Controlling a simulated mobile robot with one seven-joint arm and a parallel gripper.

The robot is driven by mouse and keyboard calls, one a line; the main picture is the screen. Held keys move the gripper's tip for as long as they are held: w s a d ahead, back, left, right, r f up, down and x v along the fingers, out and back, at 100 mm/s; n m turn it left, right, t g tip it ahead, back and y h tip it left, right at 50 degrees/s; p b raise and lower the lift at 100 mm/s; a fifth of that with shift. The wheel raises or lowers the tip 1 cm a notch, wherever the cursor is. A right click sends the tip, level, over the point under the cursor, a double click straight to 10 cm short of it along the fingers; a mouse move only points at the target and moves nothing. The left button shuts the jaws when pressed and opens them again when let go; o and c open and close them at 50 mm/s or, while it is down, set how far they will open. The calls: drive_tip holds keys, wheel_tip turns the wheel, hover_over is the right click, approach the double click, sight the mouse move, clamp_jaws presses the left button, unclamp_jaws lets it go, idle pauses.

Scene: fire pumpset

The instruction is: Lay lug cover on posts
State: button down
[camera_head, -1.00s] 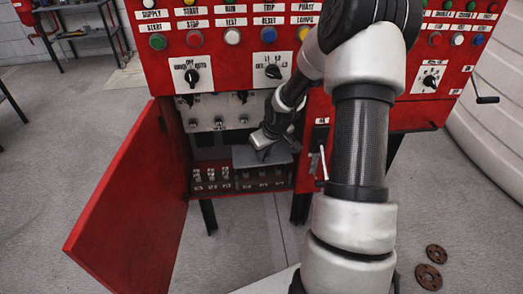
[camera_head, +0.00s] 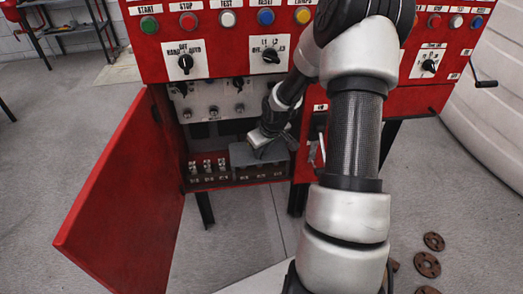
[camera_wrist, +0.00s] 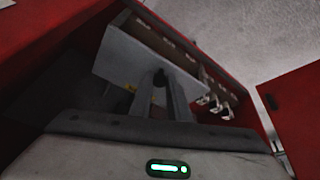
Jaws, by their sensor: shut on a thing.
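The lug cover (camera_head: 268,153) is a grey plate inside the open lower compartment of the red cabinet. It sits over the right part of the terminal row, and the posts under it are hidden. My gripper (camera_head: 258,138) is shut on the cover from above. In the wrist view my gripper (camera_wrist: 165,88) has its fingers at the edge of the cover (camera_wrist: 128,62). Bare terminal posts (camera_head: 207,166) show left of the cover, and some also show in the wrist view (camera_wrist: 215,103). Whether the cover rests on the posts I cannot tell.
The red door (camera_head: 125,195) stands open to the left. A panel with knobs (camera_head: 212,108) is above the terminals, close over my gripper. A lever (camera_head: 316,145) is right of the opening. Rusty flanges (camera_head: 427,264) lie on the floor at right.

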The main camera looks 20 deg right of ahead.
drive_tip(key=shift+f, duration=0.3)
drive_tip(key=c, duration=1.6)
unclamp_jaws()
